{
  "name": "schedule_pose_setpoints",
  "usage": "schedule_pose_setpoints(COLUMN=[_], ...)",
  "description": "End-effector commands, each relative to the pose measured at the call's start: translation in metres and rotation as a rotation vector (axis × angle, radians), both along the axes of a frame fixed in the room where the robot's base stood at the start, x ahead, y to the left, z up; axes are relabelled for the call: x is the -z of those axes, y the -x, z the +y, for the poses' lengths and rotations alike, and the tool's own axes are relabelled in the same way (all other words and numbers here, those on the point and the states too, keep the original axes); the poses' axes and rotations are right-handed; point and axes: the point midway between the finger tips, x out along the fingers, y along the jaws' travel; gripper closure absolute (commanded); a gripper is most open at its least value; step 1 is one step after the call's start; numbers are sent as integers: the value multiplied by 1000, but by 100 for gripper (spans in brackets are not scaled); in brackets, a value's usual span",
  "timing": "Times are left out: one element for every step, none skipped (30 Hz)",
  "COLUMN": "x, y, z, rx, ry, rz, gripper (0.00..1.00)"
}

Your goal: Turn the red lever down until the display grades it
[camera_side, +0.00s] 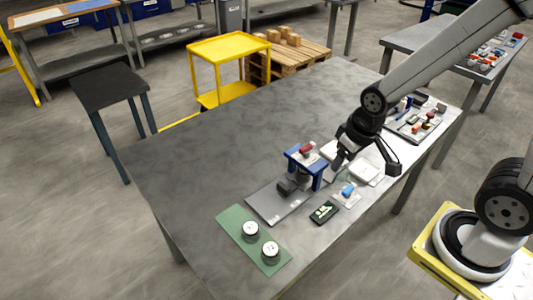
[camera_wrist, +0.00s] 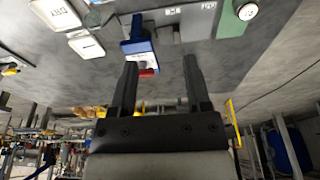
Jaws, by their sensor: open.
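The red lever (camera_side: 306,148) sits at the top of a small blue press (camera_side: 318,170) on a grey plate. The lever also shows in the wrist view (camera_wrist: 148,72), at the front of the blue press (camera_wrist: 140,47), seen between my two fingers. My gripper (camera_side: 365,165) is open and empty, to the right of the press and apart from the lever in the side view. Its fingers (camera_wrist: 160,62) point towards the press. A small dark display (camera_side: 323,212) with green marks lies on the table in front of the press.
A green mat (camera_side: 235,217) with two white-topped cylinders lies at the near left. A blue item (camera_side: 348,190) on a white card and white pads (camera_side: 366,172) lie right of the press. A cluttered tray (camera_side: 416,122) stands further right. The table's left part is clear.

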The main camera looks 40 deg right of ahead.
Motion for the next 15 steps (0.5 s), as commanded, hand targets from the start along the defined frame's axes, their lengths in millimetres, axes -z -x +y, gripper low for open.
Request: schedule_pose_setpoints(x=[0, 0, 0, -1, -1, -1, -1, -1, -1, -1, -1, -1, -1, -1, 0], y=[-4, -7, -11, -14, -18, -24, -28, -33, -39, -44, -50, -57, -62, -67, -73], z=[-1, -2, -3, -3, -4, -6, -7, -9, -11, -12, -14, -16, -18, -20, -22], rx=[27, 49, 81, 109, 140, 188, 225, 265, 323, 367, 412, 472, 517, 564, 624], ry=[-5, -10, -16, -22, -28, -36, -43, -50, -60, -67, -75, -84, -90, -97, -105], rz=[4, 7, 13, 17, 22, 28, 35, 39, 48, 54, 61, 69, 75, 82, 90], gripper=[38, 38, 38, 38, 38, 38, 38, 38, 38, 38, 38, 38, 38, 38, 38])
